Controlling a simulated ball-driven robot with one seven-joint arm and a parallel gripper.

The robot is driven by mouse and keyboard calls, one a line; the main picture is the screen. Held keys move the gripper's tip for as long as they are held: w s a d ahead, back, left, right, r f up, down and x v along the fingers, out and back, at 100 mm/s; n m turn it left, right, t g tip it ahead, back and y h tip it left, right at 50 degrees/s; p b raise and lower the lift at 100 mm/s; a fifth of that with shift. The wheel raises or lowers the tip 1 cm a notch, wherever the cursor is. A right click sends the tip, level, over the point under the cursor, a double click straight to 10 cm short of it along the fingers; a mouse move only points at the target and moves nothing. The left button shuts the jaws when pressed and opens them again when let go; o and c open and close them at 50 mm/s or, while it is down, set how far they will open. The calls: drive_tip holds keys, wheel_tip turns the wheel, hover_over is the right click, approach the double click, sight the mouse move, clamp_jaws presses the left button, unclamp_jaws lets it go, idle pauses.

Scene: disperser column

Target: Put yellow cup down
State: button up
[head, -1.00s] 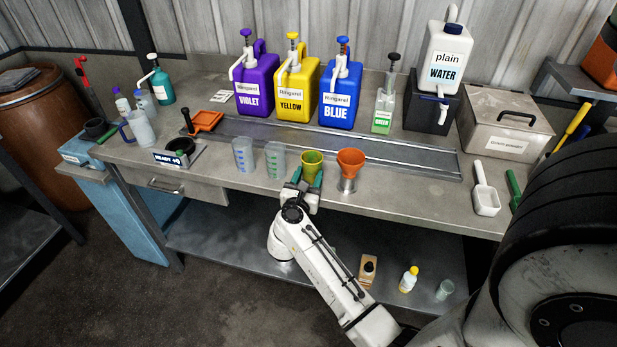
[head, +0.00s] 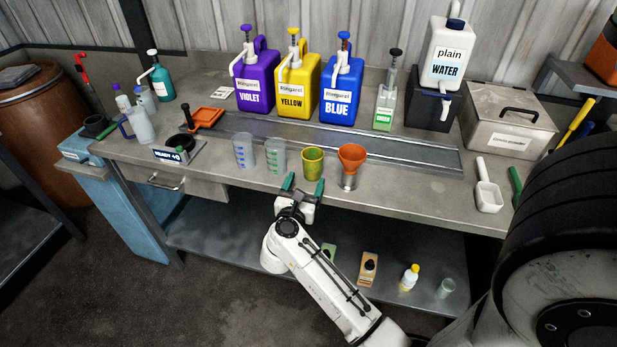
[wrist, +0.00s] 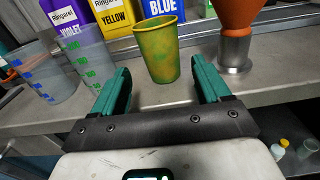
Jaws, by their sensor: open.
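The yellow cup (head: 312,163), streaked with green, stands upright on the bench's front part. It also shows in the wrist view (wrist: 157,52), just beyond the fingertips. My gripper (head: 304,187) is open and empty, with its green fingers in front of the cup and apart from it. In the wrist view my gripper (wrist: 160,78) has one finger on each side of the cup's line, with a gap to the cup.
An orange funnel (head: 351,158) on a metal stand is close right of the cup. Two clear measuring cups (head: 244,152) (head: 275,157) stand to its left. Behind are a metal tray (head: 400,149) and the yellow dispenser (head: 297,90). The bench's front edge is close to my gripper.

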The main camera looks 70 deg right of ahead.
drive_tip(key=a+b, duration=0.1)
drive_tip(key=a, duration=0.5)
drive_tip(key=w+a+r+n+t+y, duration=0.2)
drive_tip(key=w+a+r+n+t, duration=0.65)
drive_tip(key=n+t, duration=0.7)
drive_tip(key=w+a+f+n+t+y, duration=0.1)
drive_tip(key=w+a+f+n+y, duration=0.1)
drive_tip(key=a+n+y, duration=0.7)
drive_tip(key=w+a+f+n+t+y, duration=0.15)
drive_tip(key=a+n+y, duration=0.45)
drive_tip(key=n, duration=0.6)
drive_tip(key=s+a+f+n+g+y, duration=0.45)
drive_tip(key=s+f+n+g, duration=0.3)
drive_tip(key=f+n, duration=0.35)
drive_tip(key=s+d+f+n+g+h, duration=0.2)
drive_tip(key=s+g, duration=0.3)
drive_tip(key=s, duration=0.3)
drive_tip(key=s+d+f+n+g+h, duration=0.1)
drive_tip(key=s+d+f+n+g, duration=0.1)
drive_tip(key=s+g, duration=0.3)
drive_tip(key=s+d+n, duration=0.1)
drive_tip(key=s, duration=0.2)
drive_tip(key=shift+s+d+f+g+h+b, duration=0.25)
drive_tip(key=shift+d+f+g+h+b, duration=0.05)
drive_tip(key=shift+g+h, duration=0.05)
